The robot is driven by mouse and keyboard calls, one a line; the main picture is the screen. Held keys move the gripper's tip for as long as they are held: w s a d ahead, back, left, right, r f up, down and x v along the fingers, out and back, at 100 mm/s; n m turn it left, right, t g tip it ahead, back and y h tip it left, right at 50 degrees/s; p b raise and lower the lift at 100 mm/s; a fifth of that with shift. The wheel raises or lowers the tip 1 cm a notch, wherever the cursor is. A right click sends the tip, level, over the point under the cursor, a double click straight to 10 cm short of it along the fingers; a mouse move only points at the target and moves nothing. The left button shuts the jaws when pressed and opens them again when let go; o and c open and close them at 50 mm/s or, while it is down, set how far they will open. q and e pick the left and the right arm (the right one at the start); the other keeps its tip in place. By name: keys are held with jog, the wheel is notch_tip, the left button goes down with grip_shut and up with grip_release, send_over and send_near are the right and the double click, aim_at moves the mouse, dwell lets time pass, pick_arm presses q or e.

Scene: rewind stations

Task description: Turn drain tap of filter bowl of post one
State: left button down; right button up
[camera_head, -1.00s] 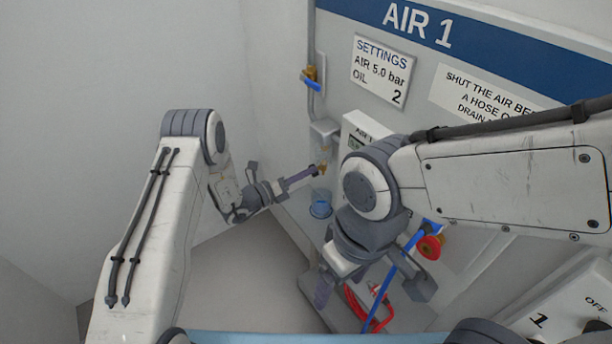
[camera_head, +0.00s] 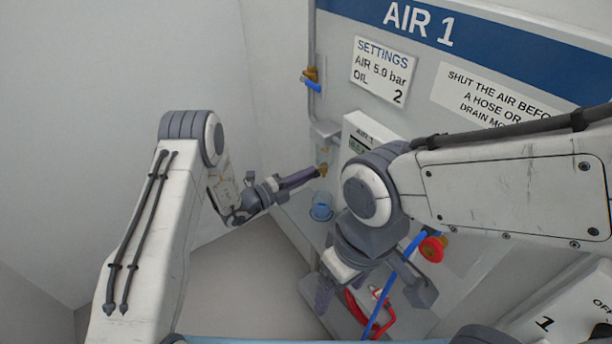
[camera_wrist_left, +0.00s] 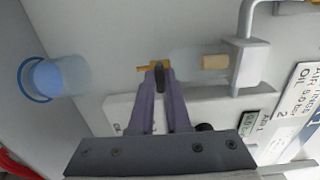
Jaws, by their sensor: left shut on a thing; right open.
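The filter bowl (camera_wrist_left: 195,62) shows in the left wrist view as a clear bowl under a grey head, with a tan element inside. The brass drain tap (camera_wrist_left: 146,68) is at the bowl's end, with a dark part between my fingertips. In the head view the brass tap (camera_head: 323,170) is small beside the post. My left gripper (camera_head: 316,172) is shut on the drain tap, and its fingertips (camera_wrist_left: 159,76) meet there in the wrist view. My right gripper (camera_head: 324,290) hangs open and empty, low in front of the panel.
A blue-rimmed cup (camera_head: 321,207) is below the tap. A blue-handled valve (camera_head: 311,79) is on the pipe above. The left wall side is clear.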

pick_arm(q)
jog(key=shift+a, duration=0.1)
dwell(0.4)
jog(key=c, duration=0.9)
grip_release()
jog(key=b+v, duration=0.2)
jog(key=v, duration=0.8)
jog(key=shift+s+a, duration=0.15)
jog(key=shift+s, duration=0.05)
